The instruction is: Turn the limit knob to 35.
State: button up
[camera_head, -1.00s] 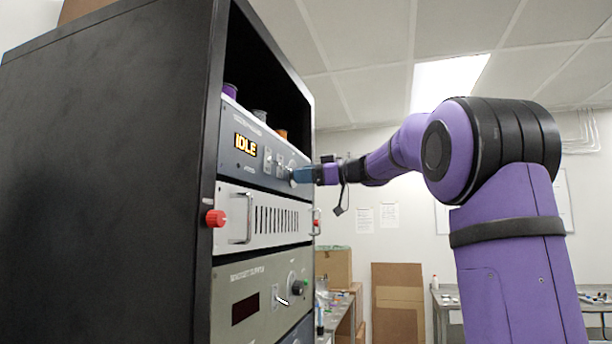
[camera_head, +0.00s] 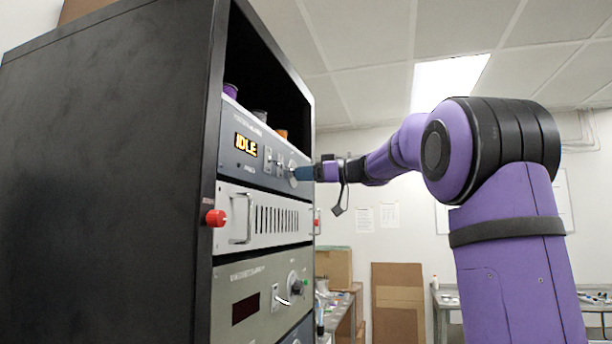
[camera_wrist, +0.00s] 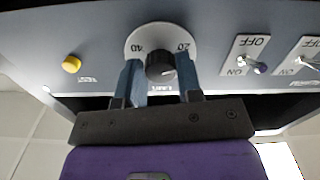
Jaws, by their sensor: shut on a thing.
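The limit knob (camera_wrist: 160,66) is a dark ridged knob on a pale round dial (camera_wrist: 150,36) marked 40 and 20, seen upside down in the wrist view. The two blue fingers of my gripper (camera_wrist: 157,78) stand on either side of the knob and are shut on it. In the head view my gripper (camera_head: 304,173) reaches the dial (camera_head: 293,174) at the right end of the top panel, and the knob is hidden there. The knob's pointer and exact setting cannot be read. The panel's display (camera_head: 246,146) reads IDLE.
Beside the dial are two toggle switches (camera_wrist: 252,65) marked ON and OFF, and a yellow button (camera_wrist: 71,64). A red knob (camera_head: 215,218) and a handle (camera_head: 241,219) stick out from the rack below.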

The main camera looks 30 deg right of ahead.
jog(key=shift+r+m, duration=0.1)
jog(key=shift+m, duration=16.8)
jog(key=o, duration=0.9)
